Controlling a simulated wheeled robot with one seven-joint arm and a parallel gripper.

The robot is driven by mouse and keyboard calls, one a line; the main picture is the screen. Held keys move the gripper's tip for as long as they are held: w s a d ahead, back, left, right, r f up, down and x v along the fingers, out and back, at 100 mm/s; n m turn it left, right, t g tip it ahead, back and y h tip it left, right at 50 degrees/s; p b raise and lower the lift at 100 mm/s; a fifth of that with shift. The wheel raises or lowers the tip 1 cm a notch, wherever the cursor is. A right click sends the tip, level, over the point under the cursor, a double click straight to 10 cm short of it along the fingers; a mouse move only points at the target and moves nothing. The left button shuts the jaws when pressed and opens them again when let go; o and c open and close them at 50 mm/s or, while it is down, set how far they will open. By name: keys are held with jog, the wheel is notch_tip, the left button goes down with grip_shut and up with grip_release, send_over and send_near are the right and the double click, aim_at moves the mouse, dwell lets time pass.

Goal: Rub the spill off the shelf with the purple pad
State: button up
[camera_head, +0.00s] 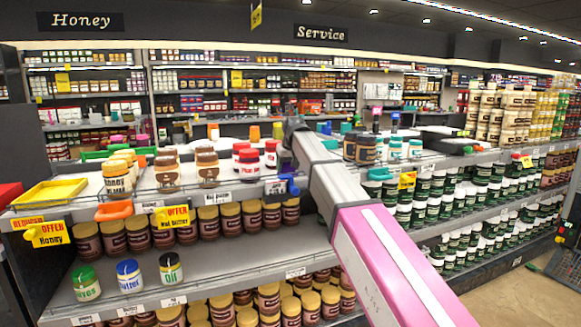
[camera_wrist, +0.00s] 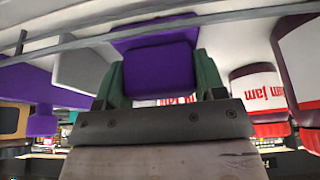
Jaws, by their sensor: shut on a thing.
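The purple pad (camera_wrist: 158,72) is between the two green fingers of my gripper (camera_wrist: 160,82) in the wrist view. The fingers are shut on it. The pad is close to a shelf surface, but I cannot tell whether it touches. No spill can be made out in either view; the area around the gripper is largely hidden.
Red-lidded jam jars (camera_head: 249,164) stand left of my arm; jam jars (camera_wrist: 265,92) also show close at the right in the wrist view. Brown-lidded jars (camera_head: 208,167) and a yellow tray (camera_head: 48,193) are farther left. Several yellow-lidded jars (camera_head: 230,217) fill the shelf below.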

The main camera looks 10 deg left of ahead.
jog(key=shift+s+a+f, duration=0.1)
jog(key=shift+s+a, duration=0.3)
jog(key=shift+a, duration=0.2)
jog(key=shift+s+a+f, duration=0.1)
jog(key=shift+s+a, duration=0.3)
jog(key=shift+a, duration=0.2)
jog(key=shift+s+a+r, duration=0.1)
jog(key=shift+s+a, duration=0.3)
jog(key=shift+a, duration=0.25)
jog(key=shift+s+a+r, duration=0.1)
jog(key=shift+s+a, duration=0.25)
jog(key=shift+a, duration=0.25)
jog(key=shift+w+a, duration=0.4)
jog(key=shift+w, duration=0.35)
jog(key=shift+w+d+f, duration=0.1)
jog(key=shift+w+d, duration=0.3)
jog(key=shift+d, duration=0.25)
jog(key=shift+w+d, duration=0.35)
jog(key=shift+d, duration=0.3)
jog(key=shift+w+d, duration=0.55)
jog(key=shift+d, duration=0.3)
jog(key=shift+w+d, duration=0.5)
jog(key=shift+d, duration=0.35)
jog(key=shift+w+d, duration=0.55)
jog(key=shift+d, duration=0.3)
